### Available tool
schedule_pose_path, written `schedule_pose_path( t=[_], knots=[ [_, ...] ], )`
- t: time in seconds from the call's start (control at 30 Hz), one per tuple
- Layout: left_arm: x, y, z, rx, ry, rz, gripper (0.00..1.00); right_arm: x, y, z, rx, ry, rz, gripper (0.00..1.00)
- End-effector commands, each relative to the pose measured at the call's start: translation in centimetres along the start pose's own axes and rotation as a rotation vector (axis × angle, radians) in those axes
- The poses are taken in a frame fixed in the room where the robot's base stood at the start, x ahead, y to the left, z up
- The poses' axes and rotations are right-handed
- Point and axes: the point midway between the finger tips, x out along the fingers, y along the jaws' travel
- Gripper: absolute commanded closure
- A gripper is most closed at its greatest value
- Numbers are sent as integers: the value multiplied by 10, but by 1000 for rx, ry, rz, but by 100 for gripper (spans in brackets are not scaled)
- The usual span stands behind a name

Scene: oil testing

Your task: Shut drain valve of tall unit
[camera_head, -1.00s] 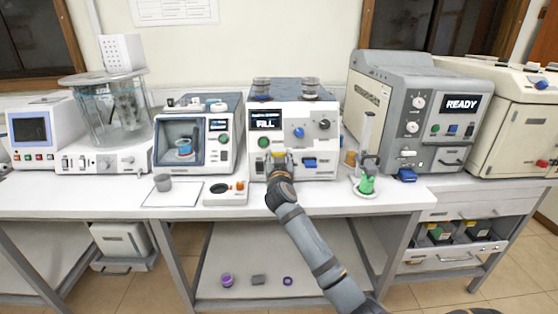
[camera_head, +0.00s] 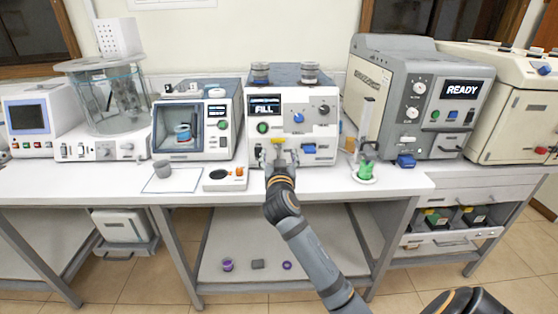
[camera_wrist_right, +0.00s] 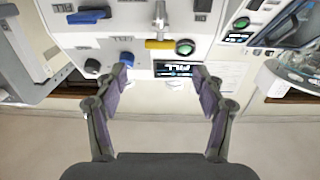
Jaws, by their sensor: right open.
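The tall unit (camera_head: 326,104) is the white machine at the bench's middle, its screen reading FILL. A valve with a yellow handle (camera_head: 278,140) and a metal spout is on its lower front. In the right wrist view the yellow handle (camera_wrist_right: 160,44) lies crosswise, with the metal spout (camera_wrist_right: 160,16) beside it. My right gripper (camera_head: 279,158) is in front of this valve, partly hidden by its own wrist in the head view. In the wrist view its fingers (camera_wrist_right: 158,71) are wide apart and empty, with the handle beyond their tips, not between them. My left gripper is not in view.
A blue knob (camera_head: 298,118), a blue lever (camera_head: 308,149) and a green button (camera_head: 262,128) are on the unit's front. A green object on a white dish (camera_head: 367,180) stands to the right. A small white device (camera_head: 224,180) and a grey cup (camera_head: 162,168) are to the left.

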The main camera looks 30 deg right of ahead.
Motion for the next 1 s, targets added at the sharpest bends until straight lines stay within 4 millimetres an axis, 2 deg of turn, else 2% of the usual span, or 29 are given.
schedule_pose_path(
  t=[0.1, 0.23, 0.8, 0.87, 0.97, 1.0],
  knots=[
    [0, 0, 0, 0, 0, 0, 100, -21, -1, 1, 3, -2, -2, 30],
    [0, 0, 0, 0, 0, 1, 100, -32, 0, 0, 1, 0, 0, 30],
    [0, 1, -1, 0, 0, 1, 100, -34, 0, 2, -3, -7, 0, 30],
    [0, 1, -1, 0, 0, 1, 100, -38, 2, 15, -16, -45, -2, 30],
    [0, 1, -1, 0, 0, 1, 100, -59, 8, 64, -69, -200, -18, 30],
    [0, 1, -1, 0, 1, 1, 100, -74, 11, 91, -103, -292, -34, 30]
  ],
)
